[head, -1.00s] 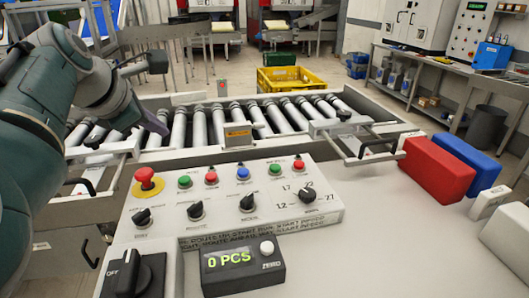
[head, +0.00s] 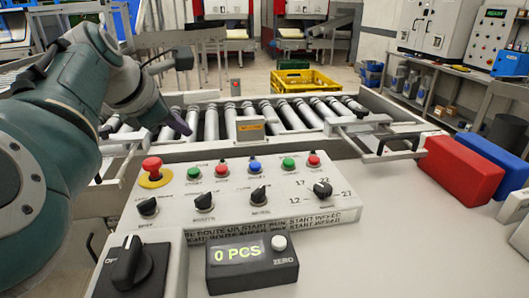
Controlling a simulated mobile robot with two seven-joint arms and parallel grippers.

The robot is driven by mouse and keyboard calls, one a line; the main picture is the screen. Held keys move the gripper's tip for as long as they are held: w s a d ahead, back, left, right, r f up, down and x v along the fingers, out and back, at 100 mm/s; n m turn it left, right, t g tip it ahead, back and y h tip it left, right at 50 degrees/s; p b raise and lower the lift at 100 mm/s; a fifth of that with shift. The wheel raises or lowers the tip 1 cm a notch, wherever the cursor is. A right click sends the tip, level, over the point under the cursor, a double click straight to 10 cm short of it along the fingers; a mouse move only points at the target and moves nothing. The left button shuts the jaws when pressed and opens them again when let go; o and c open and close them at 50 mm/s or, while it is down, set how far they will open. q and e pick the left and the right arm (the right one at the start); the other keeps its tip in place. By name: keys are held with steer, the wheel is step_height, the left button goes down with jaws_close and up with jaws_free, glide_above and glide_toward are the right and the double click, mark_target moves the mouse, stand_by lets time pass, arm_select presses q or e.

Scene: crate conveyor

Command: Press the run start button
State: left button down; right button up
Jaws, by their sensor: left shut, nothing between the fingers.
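A white control panel (head: 285,208) sits in the middle, with a row of coloured push buttons. From left to right are a green button (head: 194,173), a red button (head: 222,168), a blue button (head: 255,166), a second green button (head: 289,163) and a second red button (head: 314,159). Their small labels are too blurred to read for sure. My left gripper (head: 181,124) is shut and empty, above and beyond the panel's left back part, apart from the buttons. My right gripper is not in view.
A red mushroom button (head: 152,164) on a yellow base stands at the panel's left end. Dark knobs (head: 259,196) line the front row. A counter box (head: 252,262) reads "0 PCS". A roller conveyor (head: 250,107) runs behind. Red (head: 459,169) and blue (head: 497,158) blocks lie right.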

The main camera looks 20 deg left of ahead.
mark_target(189, 173)
arm_select(q)
step_height(189, 173, down, 4)
steer(key=b, duration=0.3)
steer(key=shift+b, duration=0.4)
step_height(189, 173, down, 2)
steer(key=shift+b, duration=0.5)
steer(key=shift+f, duration=0.1)
steer(key=shift+f, duration=0.15)
stand_by(0.9)
steer(key=shift+f, duration=0.25)
steer(key=shift+f, duration=0.5)
stand_by(0.6)
steer(key=shift+r+p, duration=0.85)
steer(key=shift+p, duration=0.25)
